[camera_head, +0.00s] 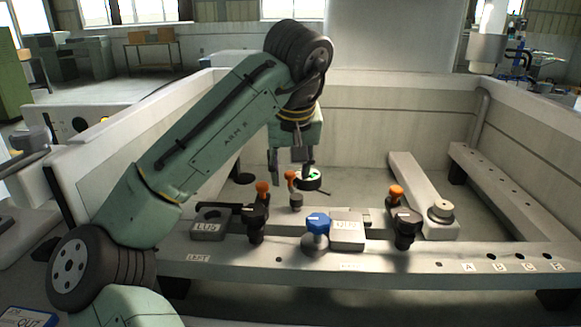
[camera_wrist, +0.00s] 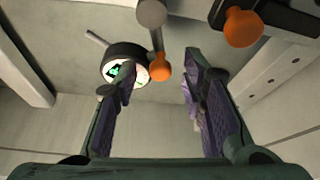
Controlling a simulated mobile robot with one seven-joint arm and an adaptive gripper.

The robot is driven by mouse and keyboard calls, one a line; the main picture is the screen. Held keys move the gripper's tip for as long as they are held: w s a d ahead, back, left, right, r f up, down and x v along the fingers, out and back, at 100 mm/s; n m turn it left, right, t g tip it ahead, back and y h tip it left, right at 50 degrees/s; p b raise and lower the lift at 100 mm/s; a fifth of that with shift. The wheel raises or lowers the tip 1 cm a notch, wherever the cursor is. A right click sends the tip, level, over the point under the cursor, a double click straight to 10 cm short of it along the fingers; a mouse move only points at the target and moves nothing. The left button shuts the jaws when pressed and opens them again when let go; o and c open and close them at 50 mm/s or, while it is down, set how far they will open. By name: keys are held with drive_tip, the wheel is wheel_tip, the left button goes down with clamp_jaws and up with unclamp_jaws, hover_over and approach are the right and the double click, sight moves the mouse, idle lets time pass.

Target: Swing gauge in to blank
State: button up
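The gauge (camera_head: 308,179) is a round black dial with a green-lit face, behind the front rail. It also shows in the wrist view (camera_wrist: 122,62), with a thin rod at its far side. An orange-knobbed arm (camera_head: 290,177) stands beside it; its knob (camera_wrist: 160,72) lies between my fingertips in the wrist view. My gripper (camera_head: 291,165) points down above this spot, open and apparently empty. Contact with the knob cannot be told. A labelled grey block (camera_head: 347,232), possibly the blank, lies on the rail right of a blue knob (camera_head: 318,221). Another labelled block (camera_head: 208,226) lies to the left.
Orange-knobbed clamps stand at left (camera_head: 262,189) and right (camera_head: 397,193) on the front rail (camera_head: 290,258). A pale bar (camera_head: 410,180) with a round metal piece (camera_head: 440,210) lies at right. Tank walls surround the work area. Marked holes line the rail's right end.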

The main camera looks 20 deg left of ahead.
clamp_jaws()
idle(0.7)
